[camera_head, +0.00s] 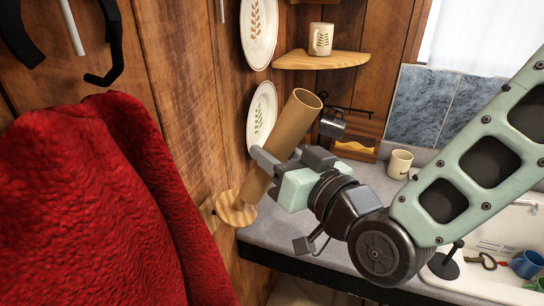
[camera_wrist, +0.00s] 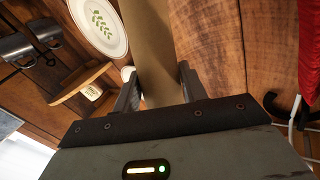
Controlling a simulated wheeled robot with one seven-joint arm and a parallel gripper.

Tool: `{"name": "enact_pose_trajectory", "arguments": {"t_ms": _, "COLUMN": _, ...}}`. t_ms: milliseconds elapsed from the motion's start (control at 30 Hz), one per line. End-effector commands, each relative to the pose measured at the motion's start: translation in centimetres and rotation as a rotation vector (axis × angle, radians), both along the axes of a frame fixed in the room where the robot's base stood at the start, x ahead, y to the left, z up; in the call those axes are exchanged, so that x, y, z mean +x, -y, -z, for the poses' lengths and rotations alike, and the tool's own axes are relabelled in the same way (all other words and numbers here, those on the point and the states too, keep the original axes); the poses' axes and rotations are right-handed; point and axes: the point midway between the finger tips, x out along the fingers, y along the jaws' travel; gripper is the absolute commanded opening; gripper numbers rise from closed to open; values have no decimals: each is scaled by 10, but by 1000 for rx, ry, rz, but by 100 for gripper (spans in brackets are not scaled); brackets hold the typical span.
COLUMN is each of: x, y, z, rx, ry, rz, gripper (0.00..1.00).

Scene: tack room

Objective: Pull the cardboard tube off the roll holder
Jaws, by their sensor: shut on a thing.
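The brown cardboard tube (camera_head: 289,131) stands tilted in the middle of the head view, its open upper end leaning right. Its lower end is at the round wooden disc of the roll holder (camera_head: 236,212), which is fixed to the plank wall. I cannot tell whether a peg is inside the tube. My gripper (camera_head: 274,166) is shut on the tube near its lower half. In the wrist view the tube (camera_wrist: 149,45) runs up between the two fingers (camera_wrist: 157,90). The roll holder is not visible in the wrist view.
A red cloth (camera_head: 100,200) hangs close at left. Plates (camera_head: 259,30) hang on the wall behind the tube. A corner shelf (camera_head: 322,60) with a mug (camera_head: 320,39) is above. A cream cup (camera_head: 400,163) stands on the grey counter (camera_head: 285,236), near the sink (camera_head: 490,284).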

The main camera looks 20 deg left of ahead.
Motion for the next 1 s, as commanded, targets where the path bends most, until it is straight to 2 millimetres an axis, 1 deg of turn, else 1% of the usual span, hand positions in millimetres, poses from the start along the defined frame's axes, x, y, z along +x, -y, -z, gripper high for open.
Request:
{"name": "enact_pose_trajectory", "arguments": {"t_ms": 33, "x": 0, "y": 2, "z": -6, "rx": 0, "ry": 1, "rz": 0, "gripper": 21}}
{"name": "enact_pose_trajectory", "arguments": {"t_ms": 100, "x": 0, "y": 4, "z": -11, "rx": 0, "ry": 2, "rz": 0, "gripper": 21}}
{"name": "enact_pose_trajectory", "arguments": {"t_ms": 1000, "x": -3, "y": 33, "z": -73, "rx": -1, "ry": 1, "rz": 0, "gripper": 21}}
